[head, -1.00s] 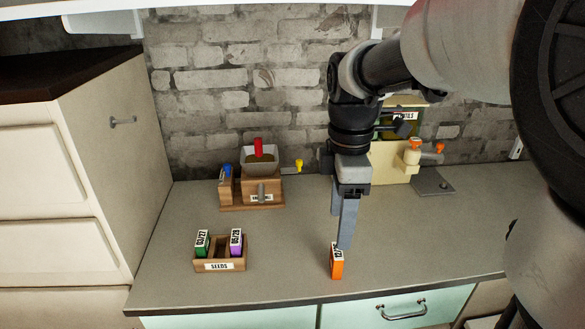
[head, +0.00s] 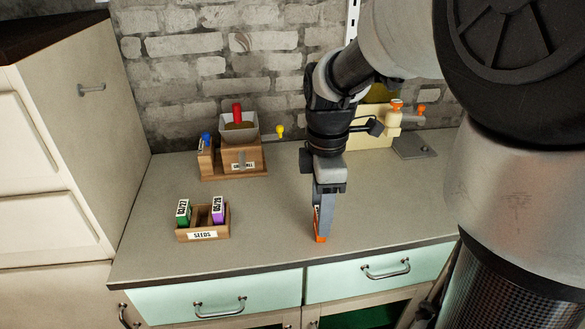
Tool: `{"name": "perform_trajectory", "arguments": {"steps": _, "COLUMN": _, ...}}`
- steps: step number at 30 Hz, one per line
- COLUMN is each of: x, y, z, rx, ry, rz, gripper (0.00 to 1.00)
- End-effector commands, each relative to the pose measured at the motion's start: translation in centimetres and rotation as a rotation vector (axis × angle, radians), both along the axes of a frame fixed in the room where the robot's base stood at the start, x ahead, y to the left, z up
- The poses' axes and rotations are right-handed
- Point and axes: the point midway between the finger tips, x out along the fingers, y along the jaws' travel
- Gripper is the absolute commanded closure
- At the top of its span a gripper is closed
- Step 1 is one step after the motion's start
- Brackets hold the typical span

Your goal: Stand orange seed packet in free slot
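The orange seed packet (head: 318,232) stands on the counter near its front edge, right of the seed rack. My gripper (head: 324,212) points down at it, and its grey fingers overlap and partly hide the packet. I cannot tell whether the fingers are closed on it. The wooden rack labelled SEEDS (head: 203,235) stands to the left. It holds a green packet (head: 184,212) at its left end and a purple packet (head: 218,210) at its right end. The slot between them is empty.
A wooden stand with a grey bin and a red-handled item (head: 240,150) is at the back left. A cream box (head: 371,136) and a dark plate (head: 414,146) are at the back right. The counter between the rack and my gripper is clear.

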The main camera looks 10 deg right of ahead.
Motion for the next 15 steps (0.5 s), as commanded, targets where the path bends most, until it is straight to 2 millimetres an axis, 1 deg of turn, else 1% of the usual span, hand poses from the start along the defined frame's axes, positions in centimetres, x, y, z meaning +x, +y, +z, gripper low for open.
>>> {"name": "perform_trajectory", "arguments": {"steps": 1, "x": 0.01, "y": 0.00, "z": 0.01, "rx": 0.000, "ry": 0.000, "rz": 0.000, "gripper": 0.58}}
{"name": "perform_trajectory", "arguments": {"steps": 5, "x": 0.01, "y": 0.00, "z": 0.02, "rx": 0.000, "ry": 0.000, "rz": 0.000, "gripper": 0.80}}
{"name": "perform_trajectory", "arguments": {"steps": 6, "x": 0.00, "y": 0.00, "z": 0.02, "rx": 0.000, "ry": 0.000, "rz": 0.000, "gripper": 0.83}}
{"name": "perform_trajectory", "arguments": {"steps": 12, "x": 0.02, "y": 0.00, "z": 0.09, "rx": 0.000, "ry": 0.000, "rz": 0.000, "gripper": 0.83}}
{"name": "perform_trajectory", "arguments": {"steps": 15, "x": 0.08, "y": -0.01, "z": 0.75, "rx": 0.000, "ry": -0.003, "rz": 0.000, "gripper": 0.83}}
